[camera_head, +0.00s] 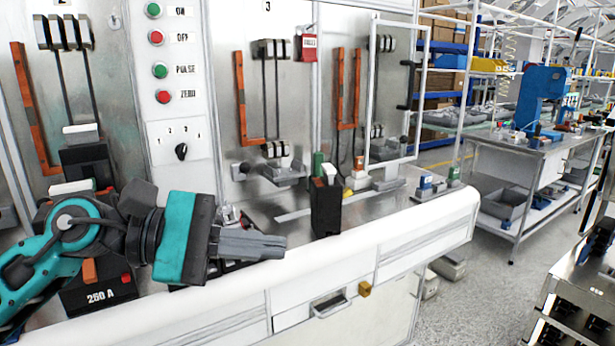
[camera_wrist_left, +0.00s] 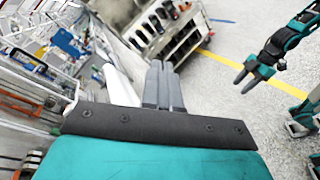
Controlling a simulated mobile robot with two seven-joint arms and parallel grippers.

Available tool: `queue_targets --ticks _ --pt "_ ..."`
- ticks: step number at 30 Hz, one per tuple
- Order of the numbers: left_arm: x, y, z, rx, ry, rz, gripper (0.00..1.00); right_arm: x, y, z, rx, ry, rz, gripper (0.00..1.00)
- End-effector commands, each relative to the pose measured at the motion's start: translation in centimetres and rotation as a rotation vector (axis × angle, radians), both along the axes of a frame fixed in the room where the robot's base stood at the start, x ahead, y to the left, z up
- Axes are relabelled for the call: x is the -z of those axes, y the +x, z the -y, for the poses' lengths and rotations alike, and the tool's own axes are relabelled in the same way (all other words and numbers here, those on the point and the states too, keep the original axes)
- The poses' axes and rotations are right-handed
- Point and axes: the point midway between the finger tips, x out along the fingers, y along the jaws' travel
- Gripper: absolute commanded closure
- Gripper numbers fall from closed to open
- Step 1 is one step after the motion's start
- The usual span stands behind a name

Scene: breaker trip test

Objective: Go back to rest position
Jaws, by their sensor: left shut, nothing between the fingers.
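My left gripper (camera_head: 278,246) reaches in from the left in the head view, over the front of the test bench. It is shut and empty, its grey fingers pointing right. In the left wrist view its fingers (camera_wrist_left: 163,84) lie side by side, above the floor and bench edge. My right gripper (camera_wrist_left: 244,80) shows small at the upper right of the left wrist view, apart from the left one; whether it is open or shut is too small to tell. The right gripper is not in the head view.
The bench's white front edge (camera_head: 345,248) runs below my left gripper. A black breaker block (camera_head: 325,208) stands just right of the fingertips. A 250 A breaker (camera_head: 98,294) is partly behind my left arm. Grey floor (camera_head: 466,295) is clear between the bench and a rack (camera_head: 575,300).

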Motion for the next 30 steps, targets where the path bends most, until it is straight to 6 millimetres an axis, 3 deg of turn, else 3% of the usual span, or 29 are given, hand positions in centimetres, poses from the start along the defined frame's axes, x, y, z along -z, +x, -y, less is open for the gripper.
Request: queue_targets --ticks 5,8,11,14,16,20,21,24,27,30 --pt "1.1 0.3 1.0 -0.054 -0.458 -0.626 1.0 0.1 -0.2 0.0 0.001 0.0 -0.003 0.55" --pt "2.5 1.5 0.1 -0.093 -0.708 -0.984 1.0 0.1 -0.2 0.0 0.0 0.0 -0.005 0.55" --pt "5.2 2.9 -1.5 -0.135 -0.965 -1.347 1.0 0.1 -0.2 0.0 0.001 0.0 -0.005 0.55" --pt "9.5 4.1 -3.7 -0.18 -1.235 -1.703 1.0 0.1 -0.2 0.0 0.0 0.0 -0.005 0.55" --pt "13.3 4.3 -5.4 -0.213 -1.437 -1.943 1.0 0.1 -0.2 0.0 0.0 0.0 -0.005 0.55" --pt "22.0 2.9 -8.4 -0.272 -1.857 -2.353 1.0 0.1 -0.2 0.0 0.0 0.0 -0.005 0.55" --pt "24.8 1.9 -9.2 0.284 1.948 2.395 1.0 0.1 -0.2 0.0 0.0 0.0 -0.005 0.55" --pt "31.1 -1.4 -10.8 0.248 1.794 2.031 1.0 0.1 -0.2 0.0 0.0 0.0 -0.005 0.55" --pt "36.0 -5.1 -11.6 0.214 1.677 1.738 1.0 0.1 -0.2 0.0 0.0 0.0 -0.005 0.55" --pt "39.1 -8.2 -12.1 0.19 1.6 1.532 1.0 0.1 -0.2 0.0 0.0 0.0 -0.005 0.55"
